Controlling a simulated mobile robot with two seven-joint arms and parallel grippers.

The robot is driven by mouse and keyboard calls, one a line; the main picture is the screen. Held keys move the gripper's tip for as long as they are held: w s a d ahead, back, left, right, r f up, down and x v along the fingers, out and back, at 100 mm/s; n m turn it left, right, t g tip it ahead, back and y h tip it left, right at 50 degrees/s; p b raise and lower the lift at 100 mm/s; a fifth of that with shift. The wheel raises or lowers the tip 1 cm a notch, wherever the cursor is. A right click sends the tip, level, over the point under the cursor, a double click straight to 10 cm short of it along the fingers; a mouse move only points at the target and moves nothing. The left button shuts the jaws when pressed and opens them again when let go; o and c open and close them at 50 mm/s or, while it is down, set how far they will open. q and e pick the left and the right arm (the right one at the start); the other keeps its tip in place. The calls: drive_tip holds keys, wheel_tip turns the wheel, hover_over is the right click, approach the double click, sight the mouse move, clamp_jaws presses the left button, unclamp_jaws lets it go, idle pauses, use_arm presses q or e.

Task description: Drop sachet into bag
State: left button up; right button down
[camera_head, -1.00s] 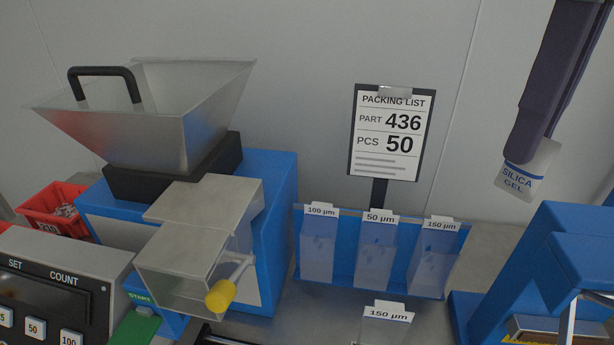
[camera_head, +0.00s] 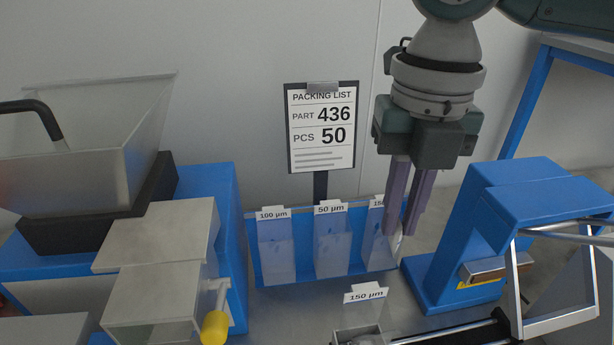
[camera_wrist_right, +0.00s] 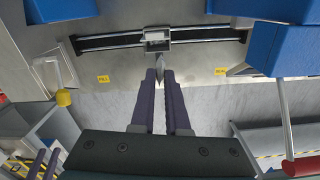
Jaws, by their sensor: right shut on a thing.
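My right gripper (camera_head: 411,232) points down in front of the 150 µm end of the bag rack, its purple fingers close together. It is shut on the white silica gel sachet (camera_head: 398,244), which shows only as a thin edge beside the fingertips. In the right wrist view the sachet (camera_wrist_right: 160,66) sticks out edge-on beyond the fingers. An open bag with a 150 µm label (camera_head: 366,294) stands in the carriage (camera_head: 357,336) at the bottom of the head view. The carriage (camera_wrist_right: 156,36) also shows on its rail in the wrist view, beyond the sachet.
A blue rack (camera_head: 252,262) holds bags labelled 100, 50 and 150 µm. A blue sealer (camera_head: 470,235) stands right of it. The hopper (camera_head: 80,140) and feeder chute (camera_head: 150,290) with a yellow knob (camera_head: 215,328) are left. The packing list (camera_head: 321,128) reads part 436, 50 pcs.

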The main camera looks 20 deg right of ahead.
sight(395, 255)
drive_tip(key=shift+s+d+f+n, duration=0.1)
drive_tip(key=shift+d+f+n, duration=0.15)
drive_tip(key=shift+f+n, duration=0.4)
drive_tip(key=shift+n, duration=0.25)
wheel_tip(395, 255, down, 6)
drive_tip(key=b, duration=0.7)
drive_tip(key=shift+r+b, duration=0.1)
drive_tip(key=shift+b, duration=0.3)
drive_tip(key=shift+r, duration=0.1)
drive_tip(key=c, duration=0.8)
unclamp_jaws()
drive_tip(key=shift+c, duration=0.2)
drive_tip(key=shift+r, duration=0.1)
wheel_tip(395, 255, up, 10)
drive_tip(key=shift+f+p, duration=0.15)
drive_tip(key=shift+p, duration=0.25)
